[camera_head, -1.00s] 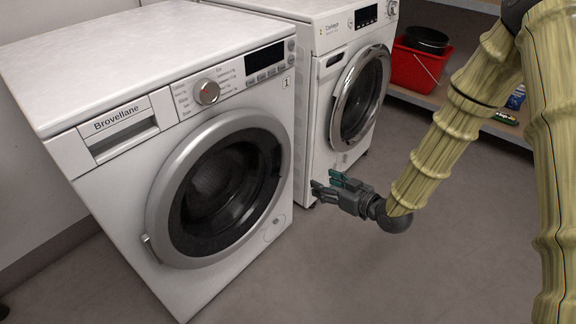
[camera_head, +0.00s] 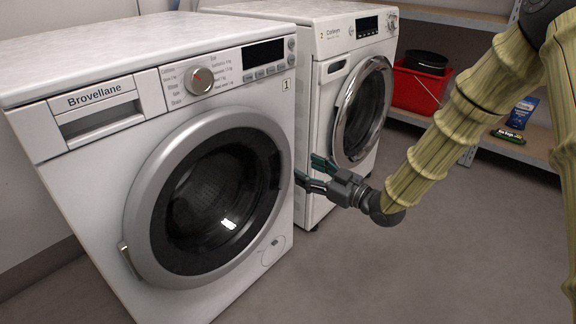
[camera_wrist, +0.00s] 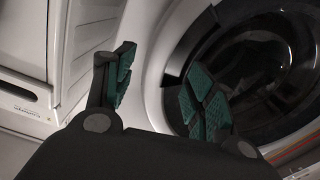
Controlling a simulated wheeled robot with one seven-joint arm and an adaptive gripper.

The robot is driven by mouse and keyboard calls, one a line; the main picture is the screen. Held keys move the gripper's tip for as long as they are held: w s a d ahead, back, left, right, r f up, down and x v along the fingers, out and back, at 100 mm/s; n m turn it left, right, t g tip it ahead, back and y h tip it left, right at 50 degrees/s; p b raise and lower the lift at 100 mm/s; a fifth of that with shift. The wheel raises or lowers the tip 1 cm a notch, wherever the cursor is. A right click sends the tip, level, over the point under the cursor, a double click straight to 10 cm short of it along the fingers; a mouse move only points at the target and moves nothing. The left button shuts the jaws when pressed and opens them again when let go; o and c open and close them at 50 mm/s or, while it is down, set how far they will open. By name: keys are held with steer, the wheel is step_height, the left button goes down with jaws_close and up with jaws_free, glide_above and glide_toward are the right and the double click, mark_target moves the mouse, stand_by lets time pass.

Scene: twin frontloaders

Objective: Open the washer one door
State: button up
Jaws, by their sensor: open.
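Washer one (camera_head: 75,205) is the white Brovellane machine at the left in the head view, marked with a small 1. Its round door (camera_head: 150,250) has a wide grey ring and dark glass and looks shut. In the wrist view the spread green-padded fingers (camera_wrist: 160,88) show in front of a round door with dark glass (camera_wrist: 270,85).
A second white machine (camera_head: 321,130) with a chrome-ringed door stands right behind my gripper. A shelf (camera_head: 525,148) at the right holds a red bucket (camera_head: 418,90) and small packets. The grey floor (camera_head: 400,270) in front is clear.

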mark_target(288, 161)
steer(key=b+x, duration=0.3)
steer(key=x, duration=0.4)
steer(key=shift+w+a+f, duration=0.1)
steer(key=shift+f, duration=0.05)
steer(key=shift+w+a, duration=0.25)
steer(key=shift+a, duration=0.05)
jaws_close()
